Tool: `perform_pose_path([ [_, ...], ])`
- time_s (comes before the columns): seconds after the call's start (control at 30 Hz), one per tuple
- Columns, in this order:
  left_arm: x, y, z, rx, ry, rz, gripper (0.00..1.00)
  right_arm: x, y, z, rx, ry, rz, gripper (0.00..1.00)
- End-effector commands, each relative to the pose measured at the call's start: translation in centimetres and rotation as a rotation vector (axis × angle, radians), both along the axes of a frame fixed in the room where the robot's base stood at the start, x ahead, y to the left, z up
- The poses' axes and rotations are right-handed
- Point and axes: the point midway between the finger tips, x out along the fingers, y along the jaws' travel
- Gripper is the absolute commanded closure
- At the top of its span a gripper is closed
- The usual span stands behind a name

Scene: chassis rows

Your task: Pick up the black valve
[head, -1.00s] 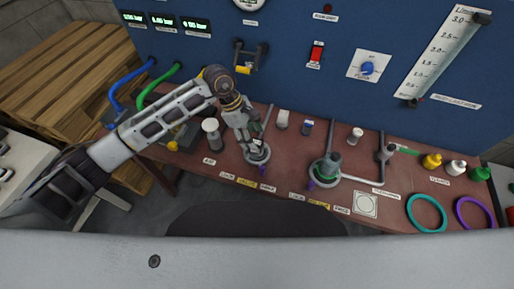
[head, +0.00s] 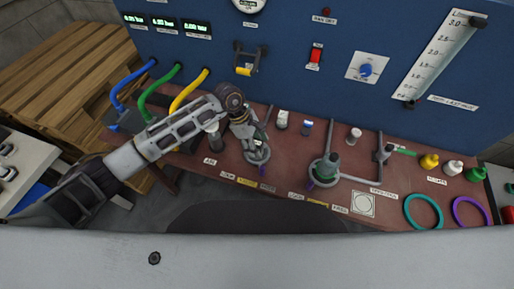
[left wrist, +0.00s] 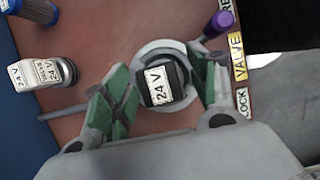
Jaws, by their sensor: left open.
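The black valve (left wrist: 163,84), a dark block with a white "24 V" label on top, sits in a round grey ring seat (left wrist: 150,52) in the left wrist view. My left gripper (left wrist: 163,80) is open, with one green-padded finger on each side of the valve. A gap shows on both sides in this view. In the head view my left gripper (head: 254,145) points down at the seat (head: 258,158) on the brown bench, and hides most of the valve. My right gripper is not in view.
A purple handle (left wrist: 219,24) is close to one finger. A white-labelled 24 V part (left wrist: 43,73) stands to the left. A second seat with a green-grey part (head: 327,165) lies to the right. The blue panel (head: 290,80) rises behind the bench.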

Motion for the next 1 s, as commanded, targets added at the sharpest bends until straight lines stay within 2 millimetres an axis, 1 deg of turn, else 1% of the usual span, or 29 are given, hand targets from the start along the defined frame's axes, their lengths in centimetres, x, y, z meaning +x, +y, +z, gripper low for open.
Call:
perform_pose_path([
  [0.1,0.0,0.0,-0.1,0.0,0.0,0.0,0.41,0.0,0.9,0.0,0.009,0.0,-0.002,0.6],
  [0.2,0.0,0.0,-0.1,0.0,0.0,0.0,0.41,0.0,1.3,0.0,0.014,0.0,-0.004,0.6],
  [0.4,0.0,0.0,0.0,0.0,0.0,0.0,0.41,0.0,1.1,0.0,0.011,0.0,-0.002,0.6],
  [0.47,0.0,0.0,0.0,0.0,0.0,0.0,0.47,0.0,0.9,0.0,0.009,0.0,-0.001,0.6],
  [0.87,0.0,0.0,0.0,0.0,0.0,0.0,0.99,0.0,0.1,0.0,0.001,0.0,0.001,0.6],
  [1.0,0.0,0.0,0.0,-0.001,-0.001,0.0,1.0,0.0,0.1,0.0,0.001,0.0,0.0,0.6],
])
